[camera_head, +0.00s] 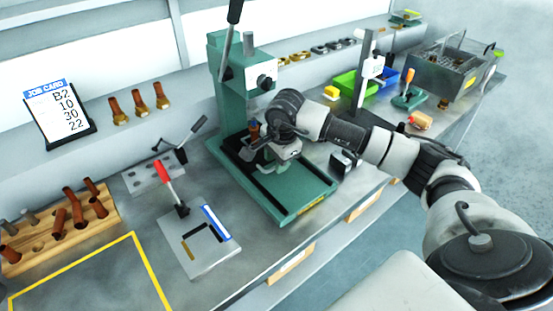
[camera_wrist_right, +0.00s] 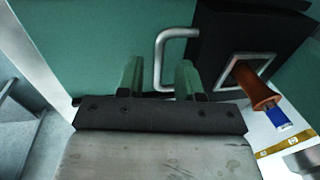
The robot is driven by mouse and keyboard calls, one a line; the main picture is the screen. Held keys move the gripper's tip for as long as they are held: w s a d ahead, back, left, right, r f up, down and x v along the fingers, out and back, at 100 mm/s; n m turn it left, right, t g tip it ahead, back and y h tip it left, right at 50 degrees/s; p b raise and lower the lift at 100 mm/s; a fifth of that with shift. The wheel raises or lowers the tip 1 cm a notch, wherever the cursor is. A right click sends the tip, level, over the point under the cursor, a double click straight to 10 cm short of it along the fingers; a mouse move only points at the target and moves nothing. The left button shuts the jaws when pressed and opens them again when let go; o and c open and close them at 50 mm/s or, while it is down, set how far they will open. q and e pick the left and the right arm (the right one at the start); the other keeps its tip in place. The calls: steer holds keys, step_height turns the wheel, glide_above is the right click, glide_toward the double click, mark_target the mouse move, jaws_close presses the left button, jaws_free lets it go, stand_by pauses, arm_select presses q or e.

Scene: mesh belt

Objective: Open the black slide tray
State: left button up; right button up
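The black slide tray (camera_wrist_right: 216,30) shows at the upper right of the wrist view, over the green press base. A U-shaped metal handle (camera_wrist_right: 161,62) sticks out from its near side. A square metal frame on the tray surrounds a brown part (camera_wrist_right: 250,83) with a blue end. My right gripper (camera_wrist_right: 159,77) is open, its two fingers apart on either side of the handle bar; I cannot tell whether they touch it. In the head view my right gripper (camera_head: 275,156) is over the green press base (camera_head: 290,198) and largely hides the tray. My left gripper is not in view.
The press column and lever (camera_head: 233,65) stand behind my right gripper. A small black box (camera_head: 344,162) sits right of the base. A red-handled clamp plate (camera_head: 205,245), a wooden peg rack (camera_head: 55,240) and a job card (camera_head: 60,112) are left. Green and blue bins stand behind.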

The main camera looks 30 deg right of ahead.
steer(key=shift+f, duration=0.45)
steer(key=shift+c, duration=0.2)
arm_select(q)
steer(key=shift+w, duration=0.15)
arm_select(e)
jaws_close()
